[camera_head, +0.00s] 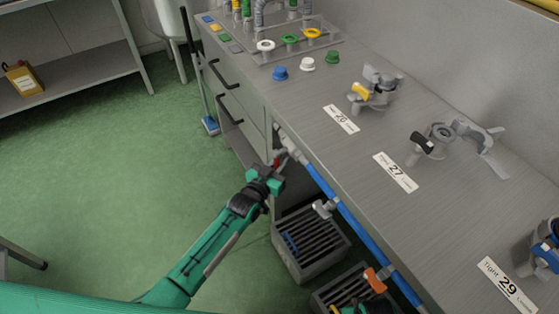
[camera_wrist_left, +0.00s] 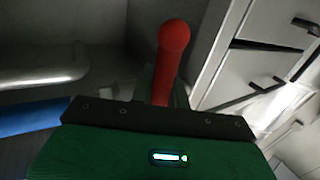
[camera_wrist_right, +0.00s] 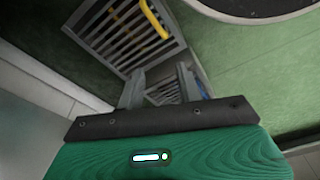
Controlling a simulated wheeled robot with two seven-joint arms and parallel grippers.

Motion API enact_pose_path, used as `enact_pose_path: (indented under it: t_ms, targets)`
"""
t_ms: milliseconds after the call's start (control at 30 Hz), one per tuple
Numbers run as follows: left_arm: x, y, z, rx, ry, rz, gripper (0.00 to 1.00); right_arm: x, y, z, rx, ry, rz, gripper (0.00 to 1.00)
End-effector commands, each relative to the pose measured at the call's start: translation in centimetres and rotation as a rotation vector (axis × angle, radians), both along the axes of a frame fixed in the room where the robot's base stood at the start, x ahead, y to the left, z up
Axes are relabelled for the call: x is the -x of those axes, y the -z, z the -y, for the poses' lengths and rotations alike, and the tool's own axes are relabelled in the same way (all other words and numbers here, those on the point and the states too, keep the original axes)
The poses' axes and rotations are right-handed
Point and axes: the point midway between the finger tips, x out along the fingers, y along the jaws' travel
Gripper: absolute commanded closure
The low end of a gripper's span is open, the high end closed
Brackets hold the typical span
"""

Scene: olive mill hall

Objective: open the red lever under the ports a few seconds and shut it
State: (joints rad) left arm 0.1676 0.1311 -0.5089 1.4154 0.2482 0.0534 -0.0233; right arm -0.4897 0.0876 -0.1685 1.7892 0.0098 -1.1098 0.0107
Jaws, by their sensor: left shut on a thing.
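The red lever (camera_head: 277,161) is under the counter's front edge, at the end of a pale fitting (camera_head: 289,143) on a blue pipe. In the left wrist view the lever (camera_wrist_left: 170,62) stands up from the gripper, with its rounded end uppermost. My left gripper (camera_head: 273,173) is shut on the red lever and hides its lower part.
The blue pipe (camera_head: 335,200) runs along the counter's front. Slatted crates (camera_head: 312,257) stand on the floor below it; one also shows in the right wrist view (camera_wrist_right: 105,45). Drawers with dark handles (camera_head: 228,80) are beyond the lever. The green floor on the left is clear.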

Motion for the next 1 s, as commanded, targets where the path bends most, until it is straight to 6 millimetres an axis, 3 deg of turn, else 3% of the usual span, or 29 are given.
enact_pose_path:
  t_ms: [267, 600, 867, 1000]
  targets:
    - [0.6, -0.4, 0.4, 0.059, 0.000, -0.091, 1.00, 1.6, 4.8, 0.9, 0.014, -0.006, -0.010, 0.64]
    - [1.4, -0.4, 0.9, 0.156, 0.000, -0.237, 1.00, 6.1, 11.4, 2.7, 0.031, -0.018, -0.018, 0.64]
    - [2.0, -0.5, 1.3, 0.228, 0.000, -0.344, 1.00, 10.3, 14.6, 4.3, 0.042, -0.026, -0.024, 0.64]
    - [2.2, -0.6, 1.5, 0.261, 0.000, -0.394, 1.00, 11.3, 14.8, 4.5, 0.042, -0.027, -0.025, 0.64]
